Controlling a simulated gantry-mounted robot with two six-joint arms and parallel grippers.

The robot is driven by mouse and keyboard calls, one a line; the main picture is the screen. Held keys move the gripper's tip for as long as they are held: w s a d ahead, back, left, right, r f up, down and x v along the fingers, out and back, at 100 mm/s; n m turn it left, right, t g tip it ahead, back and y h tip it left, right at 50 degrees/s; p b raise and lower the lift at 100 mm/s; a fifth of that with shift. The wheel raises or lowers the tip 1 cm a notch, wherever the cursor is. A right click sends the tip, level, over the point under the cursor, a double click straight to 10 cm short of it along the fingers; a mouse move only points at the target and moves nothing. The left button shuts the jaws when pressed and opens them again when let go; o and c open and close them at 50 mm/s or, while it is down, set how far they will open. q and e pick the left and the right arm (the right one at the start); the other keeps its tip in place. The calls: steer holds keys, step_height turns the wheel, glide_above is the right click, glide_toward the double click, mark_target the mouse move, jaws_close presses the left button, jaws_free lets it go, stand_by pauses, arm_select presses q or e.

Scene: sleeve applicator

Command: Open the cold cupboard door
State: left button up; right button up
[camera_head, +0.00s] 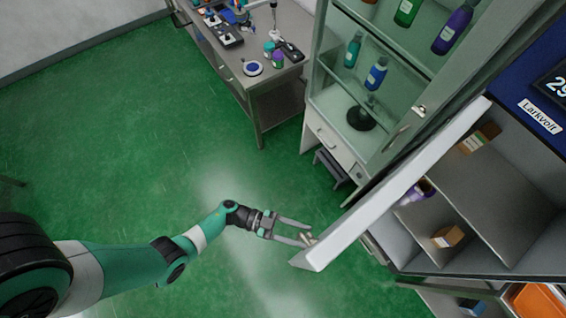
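The cold cupboard (543,117) stands at the right, with a dark blue top panel labelled "Larkvolt" and a partly cut-off display. Its white door (385,190) is swung out from the body, and the shelves inside are exposed. My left gripper (310,237) is at the near free end of the door. Its two fingers are apart, with a small pale handle piece between or just beside the tips; I cannot tell whether they touch it. My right gripper is not in view.
Inside the cupboard are a purple-capped bottle (417,191) and small brown boxes (448,236). A glass-fronted cabinet (352,88) with bottles stands behind the door. A grey workbench (272,88) is at the back. Green floor (130,150) is clear at the left.

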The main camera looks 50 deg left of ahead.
arm_select(q)
steer(key=v, duration=1.1)
steer(key=shift+a+b, duration=0.25)
steer(key=shift+b, duration=0.2)
steer(key=shift+s+d, duration=0.1)
